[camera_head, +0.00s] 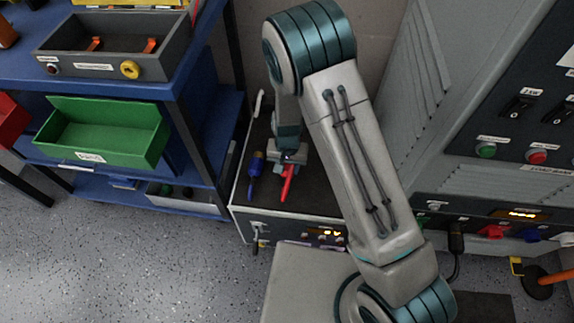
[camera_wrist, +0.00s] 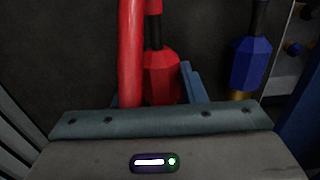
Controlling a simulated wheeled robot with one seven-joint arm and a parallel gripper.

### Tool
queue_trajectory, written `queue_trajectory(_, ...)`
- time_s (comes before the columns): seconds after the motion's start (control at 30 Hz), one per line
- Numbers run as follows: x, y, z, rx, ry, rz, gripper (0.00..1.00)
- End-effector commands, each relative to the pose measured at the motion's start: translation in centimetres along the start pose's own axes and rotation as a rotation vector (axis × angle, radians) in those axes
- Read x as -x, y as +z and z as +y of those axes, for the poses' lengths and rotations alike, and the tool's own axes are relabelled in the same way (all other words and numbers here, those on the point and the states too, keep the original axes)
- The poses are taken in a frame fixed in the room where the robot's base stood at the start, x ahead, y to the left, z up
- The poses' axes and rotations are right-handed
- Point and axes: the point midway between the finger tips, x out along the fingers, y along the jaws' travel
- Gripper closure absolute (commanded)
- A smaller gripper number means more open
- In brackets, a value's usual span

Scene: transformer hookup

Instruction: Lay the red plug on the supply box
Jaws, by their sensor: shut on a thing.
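The red plug (camera_head: 287,182) is in my gripper (camera_head: 288,158), over the dark top of the supply box (camera_head: 318,203). In the wrist view the red plug's faceted body (camera_wrist: 160,76) sits between the blue fingers of my gripper (camera_wrist: 152,98), which are shut on it. A long red tube (camera_wrist: 131,50) runs beside it and hides part of the left finger. I cannot tell whether the red plug touches the box top. A blue plug (camera_head: 254,176) lies on the box just left of the red one; it also shows in the wrist view (camera_wrist: 250,62).
A blue shelf (camera_head: 200,75) with a grey tray (camera_head: 110,68) and a green bin (camera_head: 105,135) stands left of the box. A grey cabinet (camera_head: 440,160) with switches and buttons stands at the right. The box top behind my gripper is partly hidden by my arm.

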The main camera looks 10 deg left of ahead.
Motion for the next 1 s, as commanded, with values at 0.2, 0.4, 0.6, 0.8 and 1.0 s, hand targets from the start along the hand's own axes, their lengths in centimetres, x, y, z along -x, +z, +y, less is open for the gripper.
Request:
queue_trajectory(0.2, 0.0, 0.0, 0.0, 0.000, 0.000, 0.000, 0.43)
queue_trajectory(0.4, 0.0, 0.0, 0.0, 0.000, 0.000, 0.000, 0.37)
queue_trajectory(0.6, 0.7, 0.0, 0.0, 0.000, 0.000, 0.001, 0.37)
queue_trajectory(0.8, 4.3, -0.1, -0.1, 0.000, -0.003, 0.004, 0.37)
queue_trajectory(1.0, 9.1, 0.0, -0.1, 0.001, -0.002, 0.003, 0.37)
